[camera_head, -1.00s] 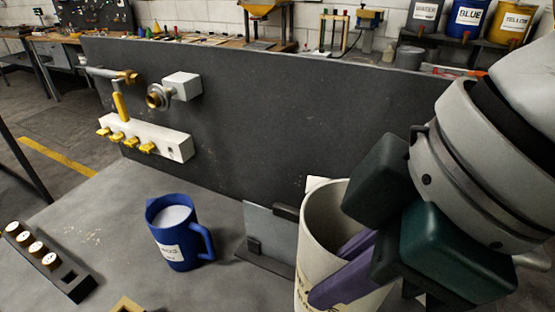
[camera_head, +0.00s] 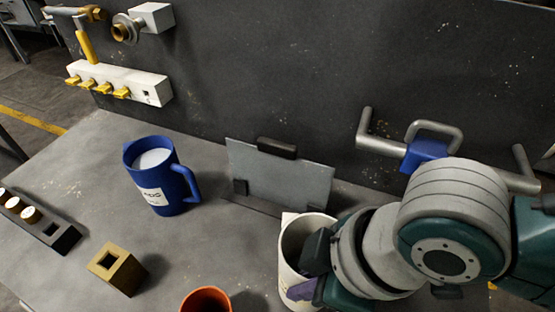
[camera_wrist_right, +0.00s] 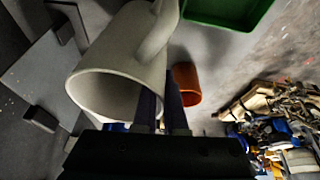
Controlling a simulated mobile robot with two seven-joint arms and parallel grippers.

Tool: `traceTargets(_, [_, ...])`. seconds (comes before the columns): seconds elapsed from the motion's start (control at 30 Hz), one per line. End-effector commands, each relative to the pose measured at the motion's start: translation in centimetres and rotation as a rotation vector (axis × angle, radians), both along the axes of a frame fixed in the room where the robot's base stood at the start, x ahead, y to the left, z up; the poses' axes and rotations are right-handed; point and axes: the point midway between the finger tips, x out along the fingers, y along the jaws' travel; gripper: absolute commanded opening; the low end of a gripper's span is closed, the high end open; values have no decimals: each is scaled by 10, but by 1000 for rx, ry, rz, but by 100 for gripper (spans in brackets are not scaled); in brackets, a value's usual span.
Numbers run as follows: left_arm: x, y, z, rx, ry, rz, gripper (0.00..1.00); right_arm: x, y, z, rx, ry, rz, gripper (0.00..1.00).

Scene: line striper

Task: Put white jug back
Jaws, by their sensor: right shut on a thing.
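The white jug (camera_head: 291,262) is at the lower middle of the head view, in front of the grey panel stand. It also fills the upper middle of the right wrist view (camera_wrist_right: 112,62), with its mouth open toward the camera. My right gripper (camera_head: 312,275) is shut on the jug's wall, one dark purple finger showing outside it. In the wrist view the fingers (camera_wrist_right: 160,108) reach to the jug's rim. I cannot tell whether the jug touches the table. My left gripper is not in view.
A blue jug (camera_head: 161,178) with white contents stands left. A grey panel stand (camera_head: 285,175) is behind the white jug. An orange cup (camera_head: 206,301) and brass block (camera_head: 116,268) stand in front. A green tray (camera_wrist_right: 228,10) shows in the wrist view.

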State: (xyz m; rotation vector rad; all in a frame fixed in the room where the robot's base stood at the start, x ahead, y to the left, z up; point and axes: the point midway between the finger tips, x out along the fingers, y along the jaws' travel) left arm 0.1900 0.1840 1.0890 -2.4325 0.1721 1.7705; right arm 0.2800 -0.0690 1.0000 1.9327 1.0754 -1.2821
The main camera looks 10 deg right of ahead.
Motion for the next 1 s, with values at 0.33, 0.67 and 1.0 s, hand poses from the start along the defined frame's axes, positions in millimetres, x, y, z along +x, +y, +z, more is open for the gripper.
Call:
traceTargets(0.33, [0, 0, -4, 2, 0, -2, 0, 1, 0, -19, 1, -2, 1, 0])
traceTargets(0.67, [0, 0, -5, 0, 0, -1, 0, 0, 0, -20, 0, 0, 0, 31])
traceTargets(1.0, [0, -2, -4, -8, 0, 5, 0, 0, 0, -18, 1, -1, 0, 39])
